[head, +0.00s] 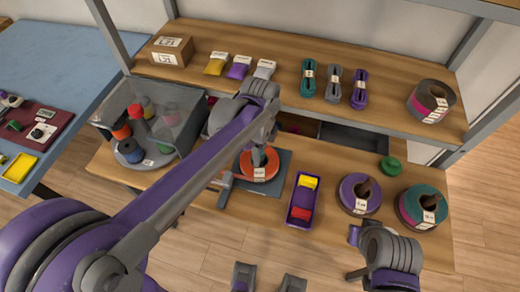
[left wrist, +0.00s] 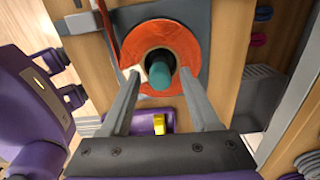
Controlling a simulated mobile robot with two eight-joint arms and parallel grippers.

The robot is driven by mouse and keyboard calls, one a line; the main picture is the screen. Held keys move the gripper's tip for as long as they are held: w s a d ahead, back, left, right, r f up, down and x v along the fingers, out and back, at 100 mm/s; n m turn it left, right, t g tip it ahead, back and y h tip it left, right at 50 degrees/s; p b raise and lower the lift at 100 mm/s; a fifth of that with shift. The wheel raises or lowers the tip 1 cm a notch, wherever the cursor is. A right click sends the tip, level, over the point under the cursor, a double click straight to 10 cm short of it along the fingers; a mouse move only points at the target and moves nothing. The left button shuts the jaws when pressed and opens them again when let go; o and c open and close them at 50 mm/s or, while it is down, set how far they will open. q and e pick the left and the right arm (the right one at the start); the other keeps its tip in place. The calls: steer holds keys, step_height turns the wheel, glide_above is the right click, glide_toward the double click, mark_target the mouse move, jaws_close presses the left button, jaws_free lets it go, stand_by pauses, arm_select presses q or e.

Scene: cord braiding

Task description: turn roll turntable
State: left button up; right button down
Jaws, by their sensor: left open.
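An orange roll (head: 258,166) with a white label lies flat on a dark grey plate on the lower shelf; a teal post stands in its hole. In the left wrist view the orange roll (left wrist: 181,44) and the teal post (left wrist: 158,80) lie straight ahead. My left gripper (left wrist: 158,90) is open, with its two fingers apart on either side of the post. I cannot tell whether they touch anything. In the head view my left arm hides part of the roll.
A clear bin (head: 188,128) with several spools stands left. A purple tray (head: 291,211) with yellow and red pieces lies right of the plate. Purple (head: 346,194) and teal (head: 405,208) rolls stand farther right, beside a green piece (head: 391,165). The upper shelf (head: 290,105) holds cords.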

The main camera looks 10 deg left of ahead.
steer(key=shift+w+r+p, duration=0.1)
steer(key=shift+r+p, duration=0.35)
steer(key=shift+r, duration=0.1)
arm_select(q)
step_height(320, 180, up, 11)
steer(key=shift+s+f, duration=0.1)
steer(key=s+a+f+n+t+p, duration=0.1)
steer(key=s+a+f+n+t, duration=0.1)
steer(key=s+n, duration=0.5)
steer(key=s+a+f+n+t+p, duration=0.2)
steer(key=s+a+f+n, duration=0.3)
steer(key=n, duration=0.6)
steer(key=shift+s+f+n+t, duration=0.45)
steer(key=shift+s+t, duration=0.25)
steer(key=shift+s, duration=0.25)
arm_select(e)
steer(key=shift+w+r, duration=0.25)
steer(key=shift+r, duration=0.7)
steer(key=shift+w+r, duration=0.2)
steer(key=shift+r, duration=0.75)
